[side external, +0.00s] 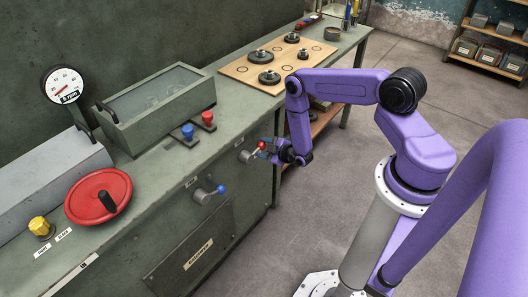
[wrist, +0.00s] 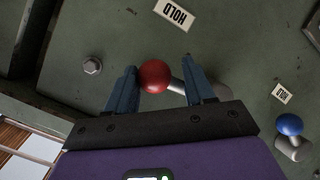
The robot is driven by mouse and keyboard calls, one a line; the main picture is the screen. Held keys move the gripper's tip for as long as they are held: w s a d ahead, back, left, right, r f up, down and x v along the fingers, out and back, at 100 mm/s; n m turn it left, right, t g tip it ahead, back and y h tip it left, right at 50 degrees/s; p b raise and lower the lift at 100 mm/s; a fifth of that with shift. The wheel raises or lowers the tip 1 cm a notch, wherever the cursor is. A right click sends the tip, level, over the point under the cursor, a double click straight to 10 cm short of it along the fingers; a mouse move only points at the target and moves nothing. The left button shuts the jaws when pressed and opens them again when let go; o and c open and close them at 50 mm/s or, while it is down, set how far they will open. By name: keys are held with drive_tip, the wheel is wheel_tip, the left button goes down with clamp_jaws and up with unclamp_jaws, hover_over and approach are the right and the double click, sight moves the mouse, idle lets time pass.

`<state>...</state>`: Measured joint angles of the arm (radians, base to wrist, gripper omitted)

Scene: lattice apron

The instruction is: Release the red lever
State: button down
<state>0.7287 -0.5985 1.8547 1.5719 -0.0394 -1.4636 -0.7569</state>
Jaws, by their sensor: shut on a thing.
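The red lever has a round red knob (wrist: 154,76) on a metal shaft and sits on the green front panel of the bench. In the side view its knob (side external: 261,146) is partly covered by my gripper. My gripper (side external: 268,150) is at the panel, shut on the red lever. In the wrist view the blue-grey fingers of my gripper (wrist: 161,72) stand on both sides of the knob and shaft. The left finger lies against the knob. A HOLD label (wrist: 174,14) is on the panel near the lever.
A blue-knobbed lever (side external: 221,189) is close by on the same panel; it also shows in the wrist view (wrist: 289,125). On the bench top are a red handwheel (side external: 82,202), a yellow knob (side external: 40,227), a lidded box (side external: 150,130) and a wooden board (side external: 237,70) with dark weights.

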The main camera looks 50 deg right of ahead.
sight(250, 137)
drive_tip(key=shift+w+a+r+n+h, duration=0.1)
drive_tip(key=shift+a+r+n+h, duration=0.2)
drive_tip(key=shift+r+n, duration=0.25)
drive_tip(key=shift+w+a+r+n+h, duration=0.1)
drive_tip(key=shift+a+r+n+h, duration=0.15)
drive_tip(key=shift+r+n, duration=0.25)
drive_tip(key=shift+a+r+n+t+h, duration=0.3)
drive_tip(key=shift+a+r+n+h, duration=0.15)
drive_tip(key=shift+r+n+h, duration=0.3)
drive_tip(key=shift+a+r+n+t+h, duration=0.3)
drive_tip(key=shift+a+r+n, duration=0.2)
drive_tip(key=shift+n, duration=0.4)
drive_tip(key=shift+a+r+n+t+h, duration=0.2)
drive_tip(key=shift+a+r+n+h, duration=0.3)
drive_tip(key=shift+n, duration=0.4)
drive_tip(key=shift+a, duration=0.1)
drive_tip(key=shift+c, duration=2.1)
unclamp_jaws()
drive_tip(key=shift+f, duration=0.1)
drive_tip(key=shift+s, duration=0.1)
drive_tip(key=shift+s, duration=0.1)
